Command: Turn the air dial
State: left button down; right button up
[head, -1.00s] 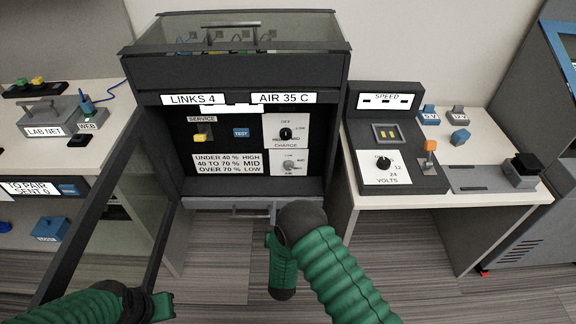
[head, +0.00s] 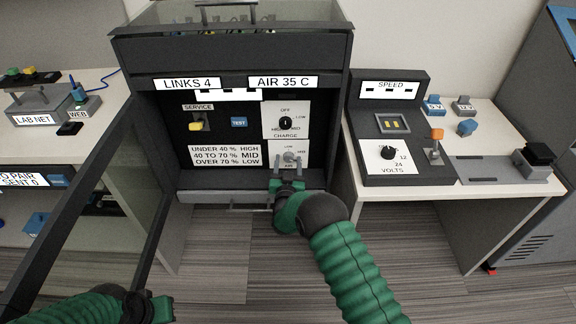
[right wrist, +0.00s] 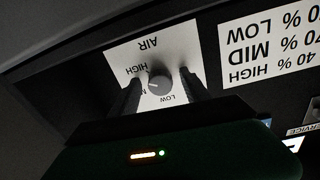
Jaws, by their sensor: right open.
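The air dial (head: 289,157) is a small grey knob on a white plate marked AIR, low on the right of the dark cabinet panel. In the right wrist view the dial (right wrist: 159,84) lies between my open fingers, with LOW and HIGH printed around it. My right gripper (head: 288,183) is open just below and in front of the dial; it also shows in the right wrist view (right wrist: 160,88). I cannot tell whether the fingers touch the knob. My left gripper (head: 160,308) is at the bottom left, partly out of frame, its jaws unclear.
The black charge dial (head: 286,123) sits just above the air plate. A yellow service switch (head: 196,126) and blue test button (head: 239,122) are to its left. The open glass door (head: 105,215) stands at the left. A volts console (head: 388,160) is on the right table.

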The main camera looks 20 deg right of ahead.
grip_shut()
jog(key=m, duration=0.4)
dwell(0.4)
grip_release()
